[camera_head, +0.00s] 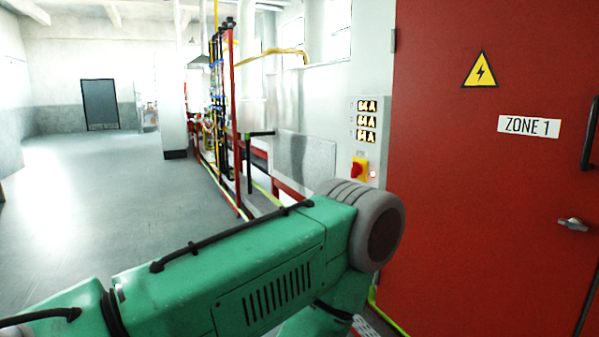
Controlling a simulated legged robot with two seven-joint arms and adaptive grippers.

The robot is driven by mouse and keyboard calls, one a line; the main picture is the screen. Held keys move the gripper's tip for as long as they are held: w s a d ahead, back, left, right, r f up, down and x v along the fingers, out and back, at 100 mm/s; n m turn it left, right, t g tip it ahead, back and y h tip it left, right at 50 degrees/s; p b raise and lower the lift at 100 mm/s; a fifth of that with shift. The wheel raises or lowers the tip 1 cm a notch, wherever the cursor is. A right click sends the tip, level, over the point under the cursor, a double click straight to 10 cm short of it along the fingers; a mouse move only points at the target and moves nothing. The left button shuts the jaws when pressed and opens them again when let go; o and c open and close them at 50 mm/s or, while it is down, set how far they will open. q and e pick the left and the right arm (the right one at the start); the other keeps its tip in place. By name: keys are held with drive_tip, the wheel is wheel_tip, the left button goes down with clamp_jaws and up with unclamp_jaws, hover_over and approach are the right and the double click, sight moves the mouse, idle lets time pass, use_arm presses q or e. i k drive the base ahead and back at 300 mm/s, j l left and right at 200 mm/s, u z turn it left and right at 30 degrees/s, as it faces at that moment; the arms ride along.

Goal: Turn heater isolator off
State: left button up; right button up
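A red rotary switch on a yellow plate (361,165), which looks like the heater isolator, is mounted on the white wall left of the red cabinet. It is small here, and I cannot tell its setting. A small lit red spot (373,174) shows beside it. Three small dark displays with lit digits (366,121) sit above the switch. My green left arm crosses the lower part of the view, its rounded grey joint below the switch. Neither gripper is in view.
A large red cabinet door with a ZONE 1 label (529,126), a yellow electrical warning sign (481,70) and a metal handle (573,224) fills the right side. Red frames and pipework (228,120) line the wall beyond. Open grey floor (100,190) lies at left.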

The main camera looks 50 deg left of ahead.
sight(357, 167)
drive_tip(key=u, duration=1.2)
drive_tip(key=z, duration=0.4)
